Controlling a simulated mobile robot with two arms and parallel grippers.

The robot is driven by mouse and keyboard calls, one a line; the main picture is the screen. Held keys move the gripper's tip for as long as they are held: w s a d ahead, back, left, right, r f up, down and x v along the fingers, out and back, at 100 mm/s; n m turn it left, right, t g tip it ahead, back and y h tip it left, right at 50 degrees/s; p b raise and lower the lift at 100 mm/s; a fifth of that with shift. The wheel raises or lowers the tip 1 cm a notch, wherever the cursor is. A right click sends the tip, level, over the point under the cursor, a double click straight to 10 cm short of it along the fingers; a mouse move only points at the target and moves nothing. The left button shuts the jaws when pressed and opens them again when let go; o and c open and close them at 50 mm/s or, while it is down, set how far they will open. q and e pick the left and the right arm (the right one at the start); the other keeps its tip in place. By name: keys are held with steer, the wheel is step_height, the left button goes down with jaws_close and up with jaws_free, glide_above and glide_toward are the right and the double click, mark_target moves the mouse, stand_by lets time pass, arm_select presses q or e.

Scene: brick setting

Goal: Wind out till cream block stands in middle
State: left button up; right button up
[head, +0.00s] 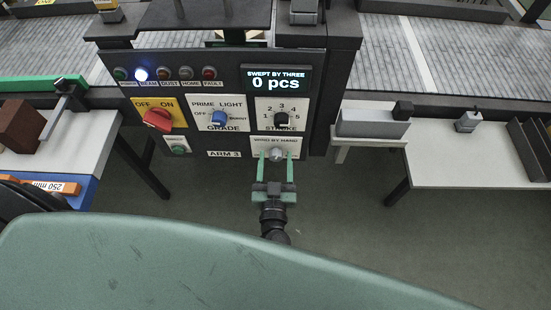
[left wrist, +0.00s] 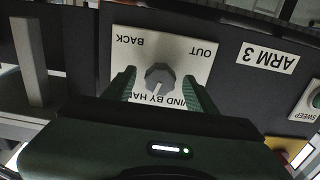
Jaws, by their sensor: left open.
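The "WIND BY HAND" knob (head: 277,153) is grey and sits at the lower right of the dark control panel. In the left wrist view the knob (left wrist: 160,76) has a pale pointer line, between the words BACK and OUT. My left gripper (head: 277,158) has green fingers, one on each side of the knob. In the left wrist view the fingers (left wrist: 160,88) stand apart with gaps to the knob. A pale cream piece (head: 226,35) shows partly behind the dark frame above the panel; I cannot tell if it is the cream block. My right gripper is out of view.
The panel also carries a red OFF/ON switch (head: 157,119), a blue GRADE knob (head: 218,117), a black STROKE knob (head: 281,118) and a display (head: 276,81) reading 0 pcs. White tables (head: 468,165) stand either side. Grey slatted conveyor (head: 385,60) runs behind.

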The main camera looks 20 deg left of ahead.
arm_select(q)
jaws_close()
steer(key=shift+n, duration=2.5)
jaws_free()
steer(key=b+v, duration=0.1)
steer(key=v, duration=0.6)
steer(key=shift+s, duration=0.4)
steer(key=shift+d, duration=0.15)
